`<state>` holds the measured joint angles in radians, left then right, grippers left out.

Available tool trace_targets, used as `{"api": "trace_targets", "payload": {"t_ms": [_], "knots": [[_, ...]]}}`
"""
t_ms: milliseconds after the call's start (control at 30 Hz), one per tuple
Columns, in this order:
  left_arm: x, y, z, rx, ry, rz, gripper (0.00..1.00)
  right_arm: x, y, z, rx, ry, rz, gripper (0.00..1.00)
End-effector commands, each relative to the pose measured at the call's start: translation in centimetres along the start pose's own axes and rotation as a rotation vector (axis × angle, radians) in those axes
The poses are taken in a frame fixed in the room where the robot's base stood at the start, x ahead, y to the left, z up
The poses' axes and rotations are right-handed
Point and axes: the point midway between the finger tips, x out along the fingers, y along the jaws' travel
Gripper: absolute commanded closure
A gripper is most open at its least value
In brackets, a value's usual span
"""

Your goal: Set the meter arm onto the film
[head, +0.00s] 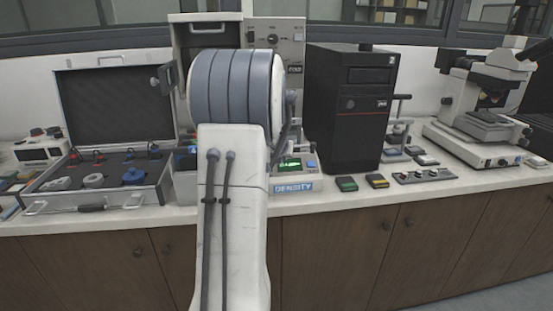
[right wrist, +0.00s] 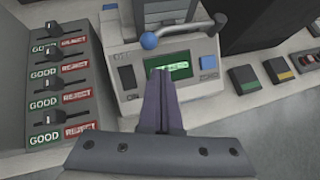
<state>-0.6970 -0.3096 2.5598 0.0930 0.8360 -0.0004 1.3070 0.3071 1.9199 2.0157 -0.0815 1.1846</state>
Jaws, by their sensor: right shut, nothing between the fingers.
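The density meter (right wrist: 122,52) is a pale grey box with a green lit display (right wrist: 180,66). It also shows in the head view, partly behind my arm, above its blue DENSITY label (head: 293,187). A grey bar with a blue ball (right wrist: 148,41) crosses the top of the meter; it appears to belong to the meter arm (right wrist: 173,12), which is cut off by the picture's top edge. I cannot make out the film. My right gripper (right wrist: 161,72) is shut and empty, its fingertips over the display's left part. My arm hides it in the head view. My left gripper is not in view.
A panel of GOOD/REJECT levers (right wrist: 50,85) stands left of the meter. Green (head: 346,184) and yellow (head: 377,181) blocks lie to its right, before a black tower (head: 345,130). An open case (head: 110,105) is at left and a microscope (head: 480,105) at right.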

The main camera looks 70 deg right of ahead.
Motion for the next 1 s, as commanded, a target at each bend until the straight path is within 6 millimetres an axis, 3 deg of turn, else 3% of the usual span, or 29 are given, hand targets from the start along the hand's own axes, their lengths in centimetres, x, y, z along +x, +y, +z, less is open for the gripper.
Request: {"api": "trace_targets", "payload": {"t_ms": [567, 767, 933, 1000], "knots": [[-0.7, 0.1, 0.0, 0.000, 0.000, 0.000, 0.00, 0.7, -1.0, 0.5, -0.002, 0.001, 0.002, 1.00], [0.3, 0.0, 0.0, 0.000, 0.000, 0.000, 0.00, 0.2, -1.0, -0.5, 0.000, 0.000, -0.001, 1.00], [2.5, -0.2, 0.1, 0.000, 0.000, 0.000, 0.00, -1.3, -1.3, -3.0, 0.009, -0.001, -0.011, 1.00], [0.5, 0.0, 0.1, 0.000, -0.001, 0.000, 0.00, -3.9, -0.8, -1.8, 0.007, -0.003, -0.008, 1.00]]}}
